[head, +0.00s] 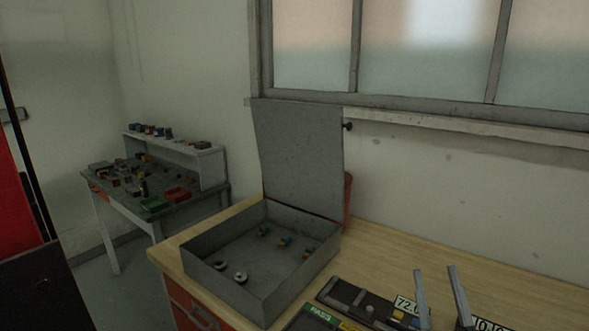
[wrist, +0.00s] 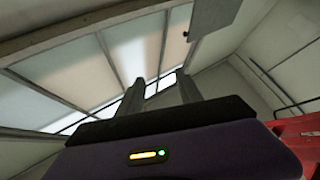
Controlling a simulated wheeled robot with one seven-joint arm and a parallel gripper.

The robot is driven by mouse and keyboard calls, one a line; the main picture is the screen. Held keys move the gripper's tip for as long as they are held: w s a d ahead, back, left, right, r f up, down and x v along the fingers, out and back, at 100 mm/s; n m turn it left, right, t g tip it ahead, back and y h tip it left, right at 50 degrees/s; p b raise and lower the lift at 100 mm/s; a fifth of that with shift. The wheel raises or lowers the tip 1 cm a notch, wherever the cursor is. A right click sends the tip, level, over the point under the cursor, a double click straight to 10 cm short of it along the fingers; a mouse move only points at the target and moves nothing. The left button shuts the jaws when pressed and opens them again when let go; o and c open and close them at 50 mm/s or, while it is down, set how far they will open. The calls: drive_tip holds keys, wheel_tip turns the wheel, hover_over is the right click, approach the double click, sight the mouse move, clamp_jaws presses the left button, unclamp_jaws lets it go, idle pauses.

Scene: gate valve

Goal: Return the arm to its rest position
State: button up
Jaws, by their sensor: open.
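My gripper (head: 436,270) is at the lower right of the head view, its two fingers pointing up and apart, with nothing between them. It also shows in the wrist view (wrist: 160,82), where the fingers point toward the window and ceiling. The gripper is open and empty. In the head view it stands in front of the workbench (head: 385,252), right of an open grey metal box (head: 222,284). The rest of my arm is out of the head view.
The box's lid (head: 300,155) stands upright. Small green-and-brass parts and pale rings lie inside. A dark tray (head: 345,293) with labels lies on the bench near my gripper. A window (head: 430,55) is behind. A side table (head: 185,203) with clutter stands at the left.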

drive_tip(key=s+a+f+m+g, duration=0.1)
drive_tip(key=s+f+g, duration=0.2)
drive_tip(key=s, duration=1)
drive_tip(key=s+a+f+m+g, duration=0.1)
drive_tip(key=s+f+g, duration=0.3)
drive_tip(key=s+f, duration=0.4)
drive_tip(key=s+a+f+m+g, duration=0.1)
drive_tip(key=s+f, duration=0.4)
drive_tip(key=s, duration=1.3)
drive_tip(key=a+g, duration=0.1)
drive_tip(key=g, duration=0.1)
drive_tip(key=shift+s+a+f+m+g, duration=0.25)
drive_tip(key=shift+m+g, duration=0.05)
drive_tip(key=shift+m, duration=0.1)
